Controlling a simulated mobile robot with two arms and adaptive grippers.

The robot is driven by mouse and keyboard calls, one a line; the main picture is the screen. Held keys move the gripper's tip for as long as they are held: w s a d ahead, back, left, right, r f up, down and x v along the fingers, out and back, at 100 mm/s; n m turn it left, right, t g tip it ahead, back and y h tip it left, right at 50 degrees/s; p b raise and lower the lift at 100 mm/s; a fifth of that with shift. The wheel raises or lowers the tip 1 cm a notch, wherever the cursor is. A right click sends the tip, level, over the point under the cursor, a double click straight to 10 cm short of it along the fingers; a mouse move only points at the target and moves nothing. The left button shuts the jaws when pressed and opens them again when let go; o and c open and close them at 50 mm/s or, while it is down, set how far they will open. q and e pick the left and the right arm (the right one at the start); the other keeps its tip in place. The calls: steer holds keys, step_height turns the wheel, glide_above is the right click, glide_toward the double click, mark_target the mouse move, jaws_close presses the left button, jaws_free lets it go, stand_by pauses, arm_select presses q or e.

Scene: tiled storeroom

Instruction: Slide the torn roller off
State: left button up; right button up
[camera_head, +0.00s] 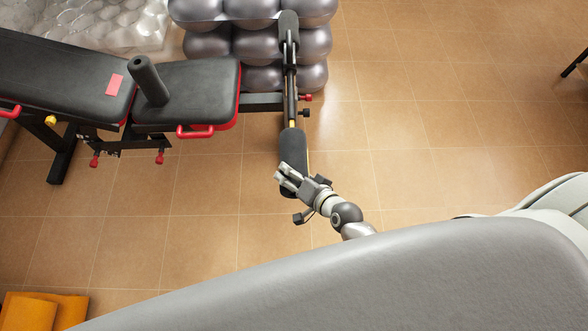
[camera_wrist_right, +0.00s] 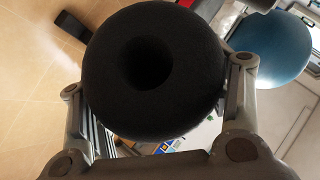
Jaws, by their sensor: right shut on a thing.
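A black foam roller (camera_head: 293,148) sits at the near end of the bench's leg bar. My right gripper (camera_head: 286,176) is at the roller's near end, shut on it. In the right wrist view the roller (camera_wrist_right: 110,85) faces me end-on, with a dark round hole in its middle and a finger at each side. I cannot see a tear on it. A similar black roller (camera_head: 289,27) is at the bar's far end. Another black roller (camera_head: 149,82) stands tilted on the bench seat (camera_head: 205,90). My left gripper is not in view.
The black bench backrest (camera_head: 60,75) carries a red tag (camera_head: 115,84). Grey balls (camera_head: 210,43) are stacked behind the bar. Orange blocks (camera_head: 45,308) lie at lower left.

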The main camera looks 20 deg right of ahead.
steer(key=shift+s+a+p, duration=0.25)
steer(key=shift+s, duration=0.55)
steer(key=shift+s+a+p, duration=0.2)
steer(key=shift+s, duration=0.6)
steer(key=shift+r, duration=0.1)
